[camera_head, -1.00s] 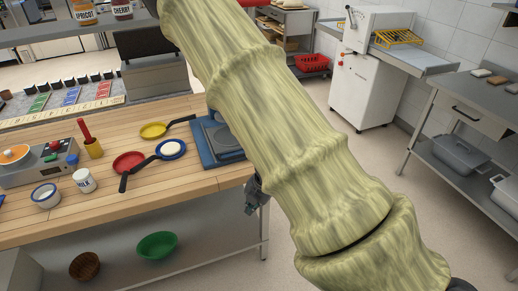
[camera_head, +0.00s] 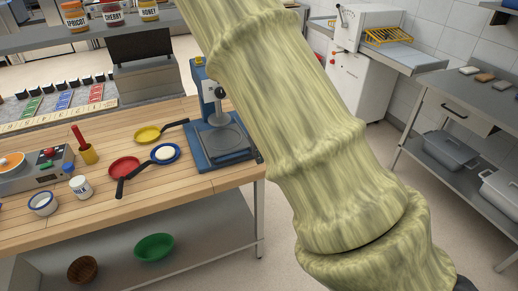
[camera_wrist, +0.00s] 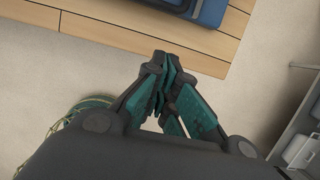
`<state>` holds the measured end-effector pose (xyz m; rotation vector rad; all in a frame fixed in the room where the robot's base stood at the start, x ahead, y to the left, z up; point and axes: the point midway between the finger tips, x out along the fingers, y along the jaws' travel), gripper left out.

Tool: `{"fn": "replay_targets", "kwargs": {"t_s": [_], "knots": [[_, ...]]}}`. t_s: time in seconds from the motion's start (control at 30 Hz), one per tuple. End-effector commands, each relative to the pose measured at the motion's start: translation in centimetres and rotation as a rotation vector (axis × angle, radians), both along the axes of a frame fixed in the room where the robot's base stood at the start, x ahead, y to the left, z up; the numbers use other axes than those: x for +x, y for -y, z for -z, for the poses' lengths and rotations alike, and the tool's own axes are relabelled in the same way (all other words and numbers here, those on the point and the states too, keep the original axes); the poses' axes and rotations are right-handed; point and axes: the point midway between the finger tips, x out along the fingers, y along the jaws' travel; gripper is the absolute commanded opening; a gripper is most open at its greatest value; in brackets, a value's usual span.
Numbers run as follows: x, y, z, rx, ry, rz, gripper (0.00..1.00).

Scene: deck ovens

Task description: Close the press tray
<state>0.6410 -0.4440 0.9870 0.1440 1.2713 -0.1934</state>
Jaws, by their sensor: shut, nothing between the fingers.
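A blue press (camera_head: 205,100) stands at the right end of the wooden table, partly hidden behind my arm. Its grey tray with a round plate (camera_head: 224,145) lies low at the front of its blue base; I cannot tell how far it is out. In the wrist view, a corner of the blue base (camera_wrist: 212,10) shows at the top. My gripper (camera_wrist: 164,72) is shut and empty, its fingers pointing toward the table edge, over the floor and apart from the press.
Red (camera_head: 125,166), blue (camera_head: 165,153) and yellow (camera_head: 147,134) pans lie on the wooden table (camera_head: 215,183) left of the press. A steel workbench (camera_head: 470,90) stands at the right. The floor between them is clear.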

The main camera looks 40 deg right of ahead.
Motion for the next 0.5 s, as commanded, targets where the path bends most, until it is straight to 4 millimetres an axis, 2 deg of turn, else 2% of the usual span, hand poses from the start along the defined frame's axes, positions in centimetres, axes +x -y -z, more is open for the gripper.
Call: {"fn": "replay_targets", "kwargs": {"t_s": [0.3, 0.5], "knots": [[1.3, 0.3, 4.5, 0.001, -0.001, 0.002, 0.0], [3.6, 0.9, 4.7, 0.0, 0.001, 0.002, 0.0]]}}
